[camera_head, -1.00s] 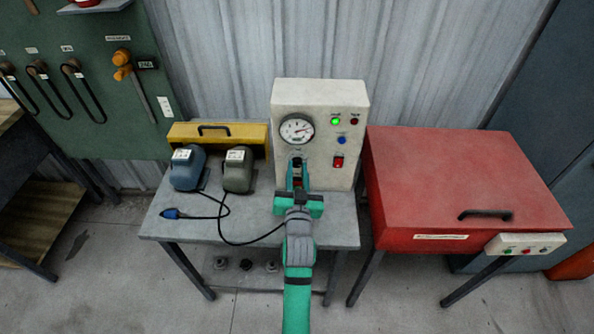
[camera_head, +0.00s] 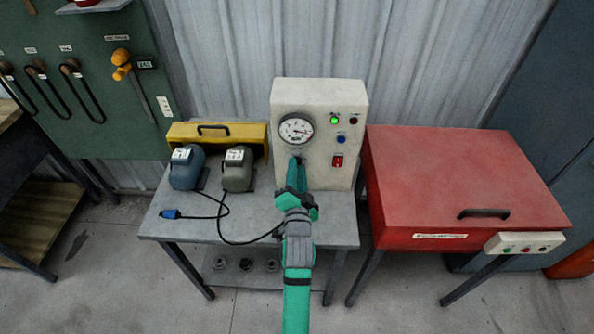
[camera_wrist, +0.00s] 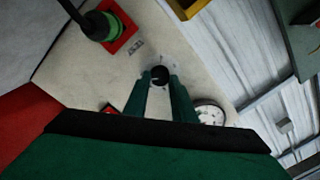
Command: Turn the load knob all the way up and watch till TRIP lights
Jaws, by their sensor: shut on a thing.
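The white test box (camera_head: 330,178) stands at the back of the grey table. Its front carries a round gauge (camera_head: 297,129), a lit green lamp (camera_head: 335,120), a dark red TRIP lamp (camera_head: 353,121), a blue button (camera_head: 341,139) and a red switch (camera_head: 338,160). The gauge needle points to the right. My gripper (camera_head: 296,165) reaches the box below the gauge. In the wrist view the black load knob (camera_wrist: 160,75) sits between its two green fingertips, and they are shut on it. In the head view my gripper mostly hides the knob.
A blue motor (camera_head: 187,168) and a grey motor (camera_head: 237,170) stand left of my arm, before a yellow case (camera_head: 180,133). A cable with a blue plug (camera_head: 170,214) lies on the table (camera_head: 262,215). A red chest (camera_head: 465,175) stands close on the right.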

